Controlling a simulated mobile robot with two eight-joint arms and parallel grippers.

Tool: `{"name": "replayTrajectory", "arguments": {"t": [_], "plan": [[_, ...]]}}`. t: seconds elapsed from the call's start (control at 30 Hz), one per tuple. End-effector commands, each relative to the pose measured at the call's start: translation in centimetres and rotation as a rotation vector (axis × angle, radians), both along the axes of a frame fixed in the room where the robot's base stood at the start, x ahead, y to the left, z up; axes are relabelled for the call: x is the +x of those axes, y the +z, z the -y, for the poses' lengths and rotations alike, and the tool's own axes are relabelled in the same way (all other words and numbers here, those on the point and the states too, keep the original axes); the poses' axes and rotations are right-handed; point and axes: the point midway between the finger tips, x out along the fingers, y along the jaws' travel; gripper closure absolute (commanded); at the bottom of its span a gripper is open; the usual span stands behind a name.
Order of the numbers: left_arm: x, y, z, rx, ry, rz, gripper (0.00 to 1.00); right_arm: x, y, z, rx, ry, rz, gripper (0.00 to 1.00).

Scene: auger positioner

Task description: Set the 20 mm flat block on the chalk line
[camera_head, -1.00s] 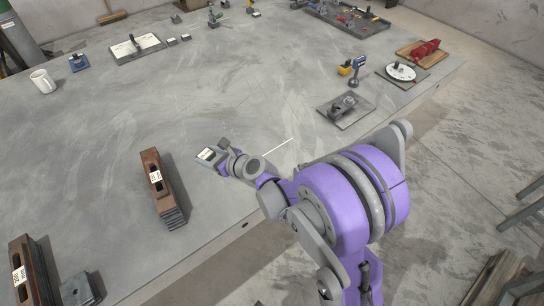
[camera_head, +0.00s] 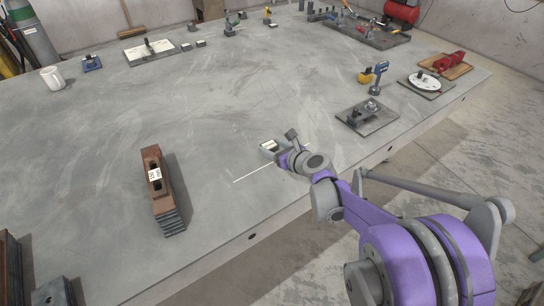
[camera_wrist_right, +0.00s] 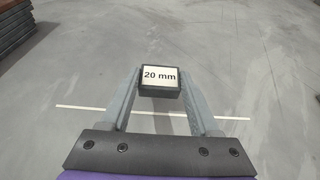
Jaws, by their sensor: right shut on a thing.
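The 20 mm flat block (camera_head: 268,146) is a small dark block with a white label on top. It also shows in the right wrist view (camera_wrist_right: 159,77), labelled "20 mm". My right gripper (camera_head: 275,149) is shut on it, one finger on each side. The white chalk line (camera_head: 252,174) lies on the grey table. In the right wrist view the line (camera_wrist_right: 80,108) passes behind the fingers, and the block appears beyond it, not over it. I cannot tell how far the block is above the table. My left gripper is not in view.
A brown slotted stack (camera_head: 165,208) stands on the table (camera_head: 205,120) to the left. A dark plate with a fixture (camera_head: 362,124) is at the right. A blue and grey tool (camera_head: 378,80) stands behind it. The table's front edge is near my arm.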

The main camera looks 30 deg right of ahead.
Motion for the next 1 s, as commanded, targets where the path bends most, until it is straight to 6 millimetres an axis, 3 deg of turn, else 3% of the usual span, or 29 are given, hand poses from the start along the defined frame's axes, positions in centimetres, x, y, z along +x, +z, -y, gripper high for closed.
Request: {"name": "replayTrajectory", "arguments": {"t": [0.23,0.6,0.63,0.8,1.0], "plan": [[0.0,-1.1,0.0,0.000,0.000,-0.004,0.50,0.1,-3.3,0.0,0.000,0.000,0.000,1.00],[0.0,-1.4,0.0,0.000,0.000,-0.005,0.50,0.0,-3.8,0.0,0.000,0.000,0.000,1.00],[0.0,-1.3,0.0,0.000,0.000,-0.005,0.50,0.0,-3.8,0.0,0.000,0.000,0.000,0.34],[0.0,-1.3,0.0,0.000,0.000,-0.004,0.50,0.0,-3.7,0.0,0.000,0.000,0.000,0.08],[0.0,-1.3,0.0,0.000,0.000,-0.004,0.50,0.0,-3.7,0.0,0.000,0.000,0.000,0.08]]}}
